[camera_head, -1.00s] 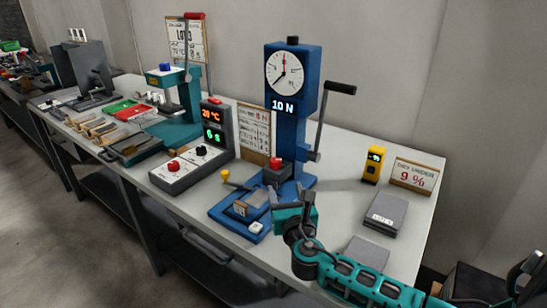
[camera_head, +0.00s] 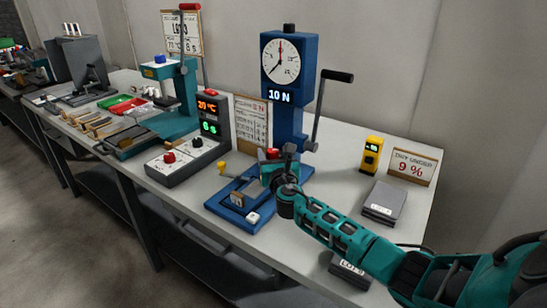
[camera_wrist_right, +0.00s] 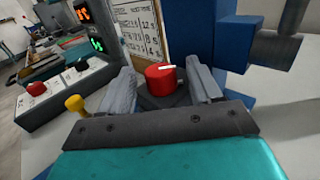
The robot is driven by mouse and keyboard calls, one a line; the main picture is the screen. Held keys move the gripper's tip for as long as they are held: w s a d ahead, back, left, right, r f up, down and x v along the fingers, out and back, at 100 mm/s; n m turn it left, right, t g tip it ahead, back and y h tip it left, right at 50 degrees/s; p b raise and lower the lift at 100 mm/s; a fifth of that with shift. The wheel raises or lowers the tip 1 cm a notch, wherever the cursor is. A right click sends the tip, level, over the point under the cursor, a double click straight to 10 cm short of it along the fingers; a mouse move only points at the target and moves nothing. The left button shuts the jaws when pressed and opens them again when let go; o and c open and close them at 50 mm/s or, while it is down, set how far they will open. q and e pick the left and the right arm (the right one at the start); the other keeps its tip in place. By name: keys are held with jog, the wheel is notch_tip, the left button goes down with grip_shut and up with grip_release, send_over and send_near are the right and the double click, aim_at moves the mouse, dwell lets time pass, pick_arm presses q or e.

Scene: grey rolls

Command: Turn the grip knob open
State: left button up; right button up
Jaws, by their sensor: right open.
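The grip knob is the red knob (camera_head: 272,153) with a dark base, low on the blue force tester (camera_head: 289,127). In the right wrist view the red knob (camera_wrist_right: 158,80) has a white mark on top pointing right. My right gripper (camera_wrist_right: 161,74) is open, with one grey finger on each side of the knob; I cannot tell whether they touch it. In the head view the gripper (camera_head: 274,168) partly hides the knob and its base. My left gripper is not in view.
A crank handle (camera_head: 336,76) rises at the tester's right. A grey control box (camera_head: 180,167) is at left. A yellow meter (camera_head: 371,154) and grey plates (camera_head: 384,200) lie at right.

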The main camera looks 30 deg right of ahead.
jog(key=shift+w, duration=0.1)
jog(key=shift+c, duration=0.4)
jog(key=c, duration=1)
jog(key=shift+o, duration=0.2)
